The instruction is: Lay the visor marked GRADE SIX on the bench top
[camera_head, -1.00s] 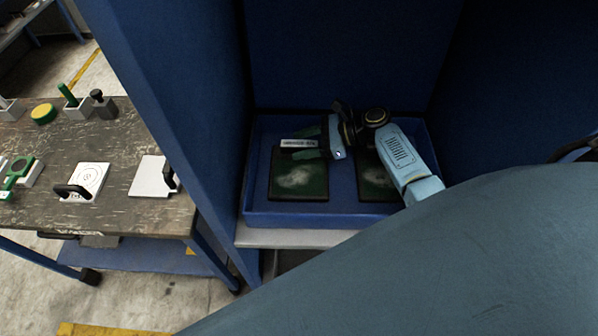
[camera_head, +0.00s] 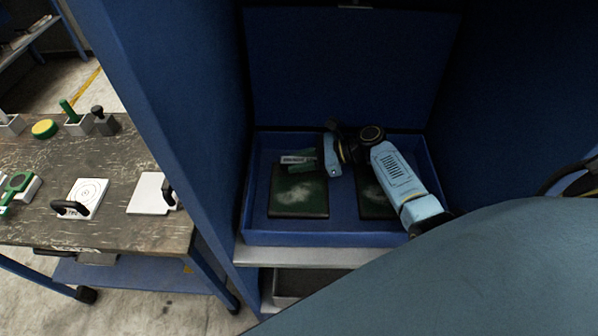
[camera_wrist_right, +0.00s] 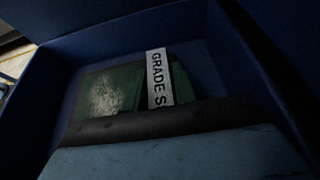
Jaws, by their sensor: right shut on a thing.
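The visor marked GRADE SIX (camera_head: 298,194) is a dark green plate with a whitish smudge, lying at the left in an open blue case (camera_head: 330,239). Its white label strip (camera_wrist_right: 156,78) reads "GRADE S" in the wrist view, the rest being hidden. My right gripper (camera_head: 299,161) has its green fingers shut on the visor's labelled end, one on each side of the strip. The visor still lies in the case. The bench top (camera_head: 115,170) is worn dark wood at the left. My left gripper is out of view.
A second dark plate (camera_head: 373,203) lies right of the visor, partly behind my right arm. Blue walls (camera_head: 165,100) enclose the case, one standing between it and the bench. The bench holds white plates with black handles (camera_head: 148,195) and green pieces; bare wood shows between them.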

